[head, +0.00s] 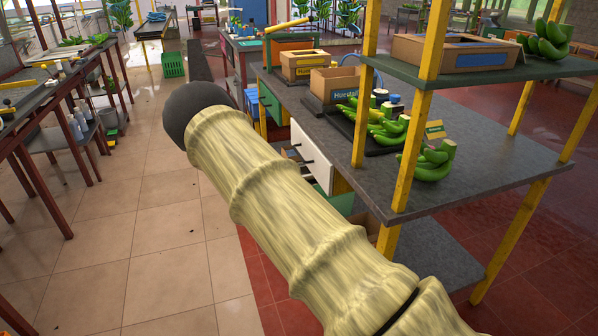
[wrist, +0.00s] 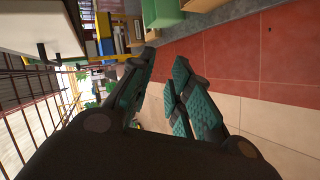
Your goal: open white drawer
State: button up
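The white drawer (head: 312,157) has a pale front with dark handles and sits under the grey worktop, just right of my arm in the head view. Its white panel (wrist: 45,22) fills the upper left of the wrist view, with a dark handle (wrist: 42,51) standing out from it. In the head view my arm hides the gripper.
The grey worktop (head: 340,125) carries cardboard boxes and green bananas (head: 432,165). Yellow posts (head: 408,150) stand at its near side. A green drawer (head: 269,103) is farther along the counter. Tiled floor (head: 150,215) lies open at left, with a dark table frame beyond.

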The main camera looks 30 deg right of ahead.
jog(key=w+d+r+n+t+h+b, duration=0.1)
jog(key=w+d+r+t+b, duration=0.15)
jog(key=w, duration=0.25)
jog(key=w+d+r+n+t+h+b, duration=0.1)
jog(key=w+r+n+b, duration=0.15)
jog(key=w, duration=0.25)
jog(key=n+t+h+b, duration=0.1)
jog(key=t+b, duration=0.1)
jog(key=b, duration=0.3)
send_near(299, 155)
jog(key=x, duration=0.6)
jog(key=b+x, duration=0.1)
jog(key=x, duration=0.3)
jog(key=shift+f, duration=0.3)
grip_shut()
